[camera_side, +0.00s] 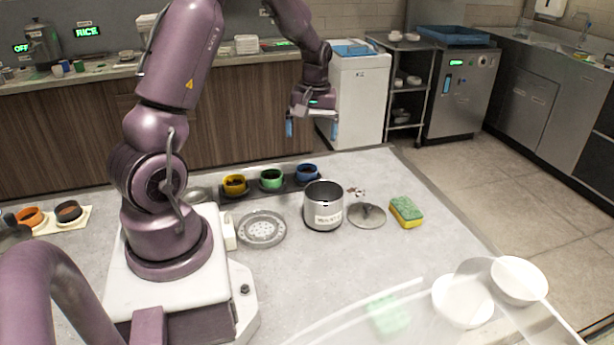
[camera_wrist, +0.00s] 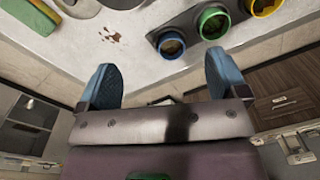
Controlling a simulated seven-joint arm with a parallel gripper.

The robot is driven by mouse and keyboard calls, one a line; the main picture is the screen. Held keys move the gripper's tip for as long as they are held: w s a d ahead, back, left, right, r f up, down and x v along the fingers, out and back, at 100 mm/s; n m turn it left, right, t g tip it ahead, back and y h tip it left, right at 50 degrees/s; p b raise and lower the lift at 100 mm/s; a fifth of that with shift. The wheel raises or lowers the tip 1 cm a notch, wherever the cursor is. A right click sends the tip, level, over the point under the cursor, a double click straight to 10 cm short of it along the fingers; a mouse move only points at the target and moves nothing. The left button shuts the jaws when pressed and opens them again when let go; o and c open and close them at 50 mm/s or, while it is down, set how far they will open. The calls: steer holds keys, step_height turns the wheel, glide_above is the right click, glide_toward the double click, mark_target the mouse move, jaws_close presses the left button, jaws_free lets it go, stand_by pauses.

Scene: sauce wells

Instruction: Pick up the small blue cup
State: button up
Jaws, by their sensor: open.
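The small blue cup (camera_side: 307,173) stands at the right end of a dark tray (camera_side: 292,187) on the grey table, with dark contents inside. In the wrist view the blue cup (camera_wrist: 171,45) is at the upper middle, in the end well of the tray (camera_wrist: 188,20). My gripper (camera_side: 312,128) hangs in the air above and behind the tray, apart from the cup. Its blue fingertips are spread with nothing between them; in the wrist view the gripper (camera_wrist: 163,85) also shows open and empty.
A green cup (camera_side: 271,179) and a yellow cup (camera_side: 235,185) share the tray. A steel pot (camera_side: 323,206) stands close in front of the blue cup. A lid (camera_side: 367,215), reddish-brown spots, a sponge (camera_side: 406,211) and a perforated plate (camera_side: 262,229) lie nearby.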

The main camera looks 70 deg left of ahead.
mark_target(307, 167)
steer(key=w+a+f+n+y, duration=0.1)
steer(key=w+a+f+n, duration=0.25)
steer(key=a+n, duration=0.35)
steer(key=shift+m, duration=0.3)
steer(key=a+f, duration=0.1)
steer(key=f, duration=0.3)
steer(key=s+f, duration=0.1)
steer(key=f, duration=0.3)
steer(key=a+f, duration=0.1)
steer(key=f, duration=0.4)
steer(key=shift+s+a, duration=0.3)
steer(key=shift+a, duration=0.05)
steer(key=c, duration=1)
